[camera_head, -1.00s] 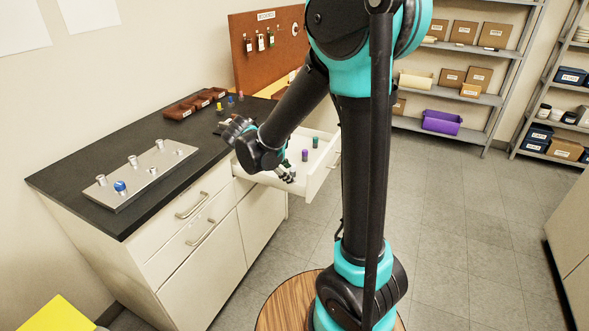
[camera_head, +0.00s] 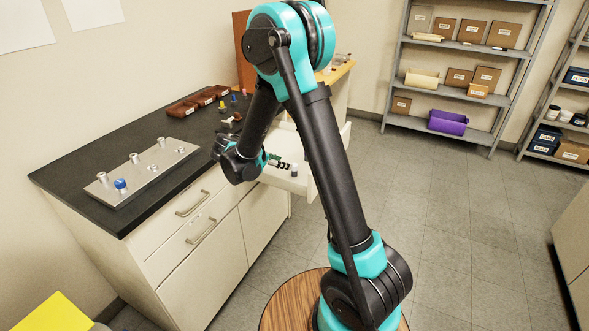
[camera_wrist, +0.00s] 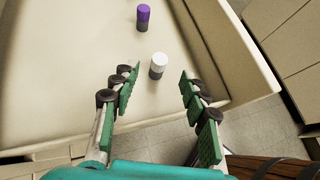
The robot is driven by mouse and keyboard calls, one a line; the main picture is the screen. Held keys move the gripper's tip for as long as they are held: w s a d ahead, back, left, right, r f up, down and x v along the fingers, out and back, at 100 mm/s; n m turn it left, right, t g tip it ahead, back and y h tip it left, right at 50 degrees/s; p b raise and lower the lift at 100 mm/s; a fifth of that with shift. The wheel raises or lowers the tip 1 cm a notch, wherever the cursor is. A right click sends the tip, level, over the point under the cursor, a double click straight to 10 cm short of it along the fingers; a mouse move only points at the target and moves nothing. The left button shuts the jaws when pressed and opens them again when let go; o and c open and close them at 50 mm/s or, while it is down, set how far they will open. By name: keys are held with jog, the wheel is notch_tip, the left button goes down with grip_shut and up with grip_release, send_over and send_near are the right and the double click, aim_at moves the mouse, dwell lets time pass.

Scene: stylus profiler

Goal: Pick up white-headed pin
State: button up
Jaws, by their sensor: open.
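The white-headed pin (camera_wrist: 158,66) stands upright in the open drawer, with a white top and a grey lower part. In the head view my gripper (camera_head: 283,166) is over the drawer (camera_head: 297,184), and the pin cannot be made out there.
A purple-headed pin (camera_wrist: 143,17) stands farther inside the drawer. The drawer's wall (camera_wrist: 236,50) rises to the right of the gripper.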

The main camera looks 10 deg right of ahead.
aim_at(294, 165)
jog(key=x, duration=0.8)
jog(key=shift+w+f, duration=0.1)
jog(key=shift+f, duration=0.05)
grip_shut()
